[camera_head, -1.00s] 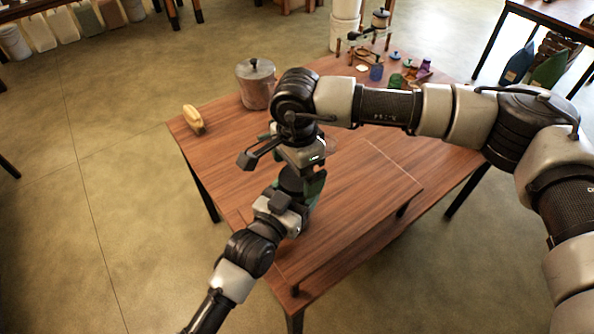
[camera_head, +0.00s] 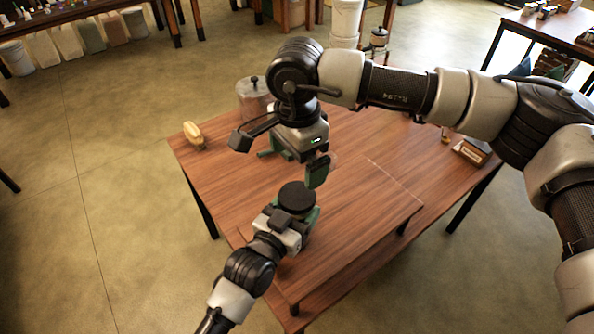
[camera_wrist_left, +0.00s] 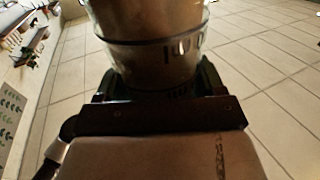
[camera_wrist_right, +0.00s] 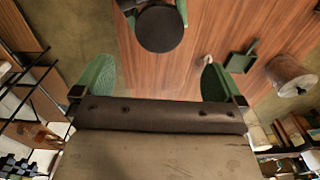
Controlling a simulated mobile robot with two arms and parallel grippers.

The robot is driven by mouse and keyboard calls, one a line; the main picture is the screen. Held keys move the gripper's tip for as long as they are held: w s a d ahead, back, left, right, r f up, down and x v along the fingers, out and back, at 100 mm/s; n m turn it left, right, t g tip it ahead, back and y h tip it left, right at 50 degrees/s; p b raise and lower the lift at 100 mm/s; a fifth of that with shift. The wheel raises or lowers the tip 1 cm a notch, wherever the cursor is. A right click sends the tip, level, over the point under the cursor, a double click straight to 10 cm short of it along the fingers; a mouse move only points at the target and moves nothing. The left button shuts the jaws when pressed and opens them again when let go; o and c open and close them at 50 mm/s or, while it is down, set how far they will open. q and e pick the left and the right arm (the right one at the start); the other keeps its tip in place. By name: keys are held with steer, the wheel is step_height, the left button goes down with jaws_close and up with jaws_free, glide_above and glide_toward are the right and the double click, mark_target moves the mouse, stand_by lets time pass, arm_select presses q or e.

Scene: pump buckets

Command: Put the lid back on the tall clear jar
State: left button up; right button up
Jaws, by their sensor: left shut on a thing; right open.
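My left gripper (camera_head: 287,222) is shut on a round container (camera_wrist_left: 150,50) in the left wrist view; it looks translucent, with a dark line around it. Its green fingers clasp both sides. A flat dark disc (camera_head: 297,197) tops the held thing and also shows in the right wrist view (camera_wrist_right: 160,28). I cannot tell how tightly the disc is seated. My right gripper (camera_wrist_right: 156,80) is open and empty, its green fingers apart, above and beyond the disc. A grey-lidded jar with a knob (camera_head: 253,98) stands at the far left of the table, partly hidden.
The wooden table (camera_head: 365,215) has a raised board and free room at the front right. A yellowish thing (camera_head: 194,136) lies at its left edge. A small block (camera_head: 470,151) stands at the right edge.

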step_height(320, 180, up, 7)
steer(key=shift+r, duration=0.15)
arm_select(q)
steer(key=o, duration=1.8)
steer(key=shift+s, duration=0.1)
